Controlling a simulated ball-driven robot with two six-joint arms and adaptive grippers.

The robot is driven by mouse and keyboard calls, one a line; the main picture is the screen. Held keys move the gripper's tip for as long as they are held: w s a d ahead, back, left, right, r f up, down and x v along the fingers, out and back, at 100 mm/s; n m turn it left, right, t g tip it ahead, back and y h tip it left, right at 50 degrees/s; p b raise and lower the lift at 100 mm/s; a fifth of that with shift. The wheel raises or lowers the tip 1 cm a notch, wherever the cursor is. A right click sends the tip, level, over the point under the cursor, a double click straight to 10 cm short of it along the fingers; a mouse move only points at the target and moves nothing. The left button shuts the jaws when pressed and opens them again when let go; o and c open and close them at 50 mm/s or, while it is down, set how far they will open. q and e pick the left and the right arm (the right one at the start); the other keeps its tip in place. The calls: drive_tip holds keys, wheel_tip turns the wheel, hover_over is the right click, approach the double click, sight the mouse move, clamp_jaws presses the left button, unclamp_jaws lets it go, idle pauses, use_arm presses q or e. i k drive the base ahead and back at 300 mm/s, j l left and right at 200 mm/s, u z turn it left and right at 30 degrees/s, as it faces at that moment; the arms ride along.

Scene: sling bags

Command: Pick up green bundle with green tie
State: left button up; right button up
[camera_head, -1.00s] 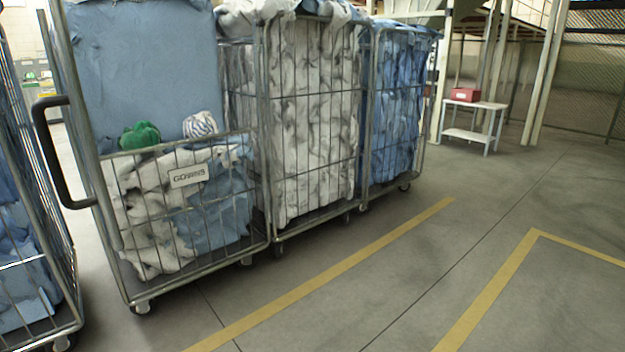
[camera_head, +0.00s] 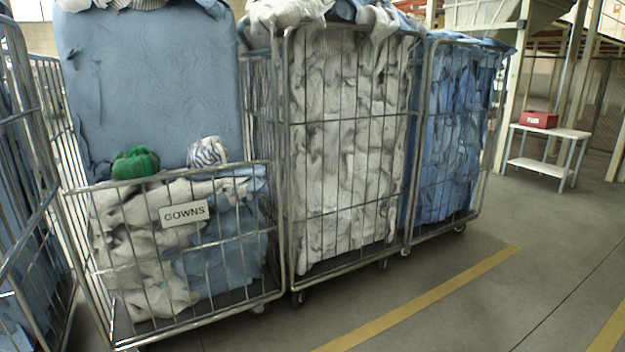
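The green bundle (camera_head: 136,162) is a round, gathered bundle on top of the laundry in the left wire cart (camera_head: 172,178), just behind the top rail of its low front gate. Its tie is too small to make out. A white bundle with blue-grey stripes (camera_head: 207,152) sits to its right, a short gap apart. Large blue fabric stands behind both. Neither of my grippers shows in this view.
A "GOWNS" sign (camera_head: 185,213) hangs on the gate. Tall carts of white (camera_head: 345,150) and blue laundry (camera_head: 455,130) stand to the right, another cart at the left edge. A red box (camera_head: 540,119) sits on a small table (camera_head: 552,132). Floor at front right is clear.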

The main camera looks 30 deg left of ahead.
sight(139, 161)
drive_tip(key=i+u, duration=0.45)
drive_tip(key=i+l+u, duration=0.15)
drive_tip(key=i+u, duration=0.5)
drive_tip(key=u, duration=0.25)
drive_tip(key=i+u, duration=0.25)
drive_tip(key=u, duration=0.25)
drive_tip(key=i+l+u, duration=0.2)
drive_tip(key=u, duration=0.3)
drive_tip(key=i+l+u, duration=0.25)
drive_tip(key=u, duration=0.2)
